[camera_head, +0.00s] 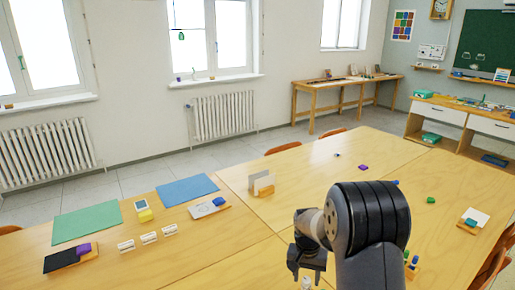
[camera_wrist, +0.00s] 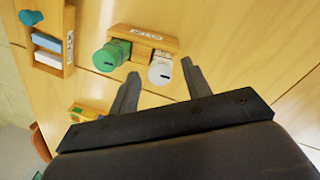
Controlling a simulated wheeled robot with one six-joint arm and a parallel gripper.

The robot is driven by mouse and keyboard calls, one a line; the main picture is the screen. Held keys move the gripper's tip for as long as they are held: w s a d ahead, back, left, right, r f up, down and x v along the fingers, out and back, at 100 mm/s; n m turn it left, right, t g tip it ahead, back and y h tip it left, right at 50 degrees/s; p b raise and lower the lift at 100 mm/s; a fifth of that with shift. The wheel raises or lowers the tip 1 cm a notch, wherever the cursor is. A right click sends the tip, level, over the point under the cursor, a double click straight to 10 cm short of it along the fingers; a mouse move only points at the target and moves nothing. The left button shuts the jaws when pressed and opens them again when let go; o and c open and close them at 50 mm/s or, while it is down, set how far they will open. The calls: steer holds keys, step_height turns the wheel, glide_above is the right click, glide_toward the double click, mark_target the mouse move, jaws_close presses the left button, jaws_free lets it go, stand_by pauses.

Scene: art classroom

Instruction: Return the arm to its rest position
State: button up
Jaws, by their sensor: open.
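My arm (camera_head: 370,230) reaches out over the wooden table, its dark rounded joint large in the head view. My gripper (camera_head: 312,262) hangs above the near part of the table. In the wrist view its two fingers are spread apart, and the gripper (camera_wrist: 160,72) is empty. Beyond the fingertips stand a green jar (camera_wrist: 110,55) and a white jar (camera_wrist: 162,71), by a labelled wooden holder (camera_wrist: 150,38). I cannot tell the exact gap between fingers and jars.
A wooden box (camera_wrist: 68,40) holds blue and white pieces. On the table are a green mat (camera_head: 87,222), a blue mat (camera_head: 187,190), white label cards (camera_head: 148,238), a wooden stand (camera_head: 261,184) and a purple block (camera_head: 363,168). The table's middle is largely clear.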

steer(key=m+p, duration=0.1)
steer(key=m, duration=0.6)
steer(key=shift+d+t+y+p, duration=0.1)
steer(key=shift+t+y+p, duration=0.2)
steer(key=shift+y+p, duration=0.1)
step_height(320, 180, up, 12)
steer(key=s+b, duration=0.1)
steer(key=s, duration=0.1)
steer(key=shift+f, duration=0.25)
steer(key=shift+s, duration=0.1)
